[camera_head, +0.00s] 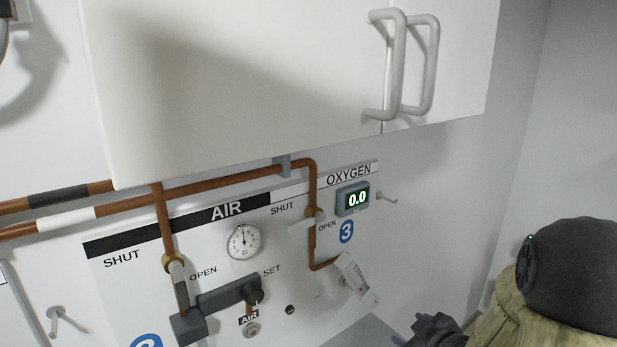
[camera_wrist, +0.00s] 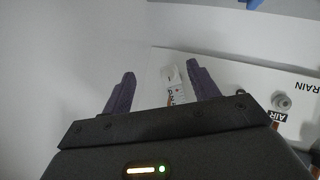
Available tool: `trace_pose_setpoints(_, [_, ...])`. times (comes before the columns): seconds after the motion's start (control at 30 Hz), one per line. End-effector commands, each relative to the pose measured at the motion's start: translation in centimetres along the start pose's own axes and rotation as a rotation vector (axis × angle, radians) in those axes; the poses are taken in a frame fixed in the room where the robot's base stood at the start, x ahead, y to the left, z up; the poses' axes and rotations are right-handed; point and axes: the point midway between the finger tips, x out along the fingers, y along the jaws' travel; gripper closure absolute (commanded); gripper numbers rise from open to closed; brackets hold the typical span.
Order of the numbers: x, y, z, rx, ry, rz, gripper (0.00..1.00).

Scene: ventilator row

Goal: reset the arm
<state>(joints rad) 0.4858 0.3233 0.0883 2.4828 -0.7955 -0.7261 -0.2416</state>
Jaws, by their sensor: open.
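My gripper (camera_wrist: 158,76) shows in the wrist view with its two purple fingers apart and nothing held between them. A white flowmeter (camera_wrist: 172,84) shows between the fingers; I cannot tell how far beyond them it is. In the head view a dark part of my gripper shows at the bottom edge, right of the panel, with its fingers mostly out of frame. The same flowmeter (camera_head: 355,278) hangs tilted at the panel's right side, up and left of my gripper and apart from it.
The wall panel (camera_head: 130,285) carries copper pipes, an air gauge (camera_head: 244,241), valve handles and an oxygen display (camera_head: 352,198) reading 0.0. A white cabinet (camera_head: 240,90) with two handles overhangs the panel. Bare wall (camera_head: 570,130) lies at the right.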

Motion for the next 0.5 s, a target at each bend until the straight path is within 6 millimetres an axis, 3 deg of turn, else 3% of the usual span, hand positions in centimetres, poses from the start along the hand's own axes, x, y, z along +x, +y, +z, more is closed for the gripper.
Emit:
trace_pose_setpoints(0.27, [-2.9, -3.0, 0.7, 0.226, -0.340, 0.030, 0.40])
trace_pose_setpoints(0.5, [-7.4, -8.4, 1.0, 0.477, -0.609, -0.001, 0.40])
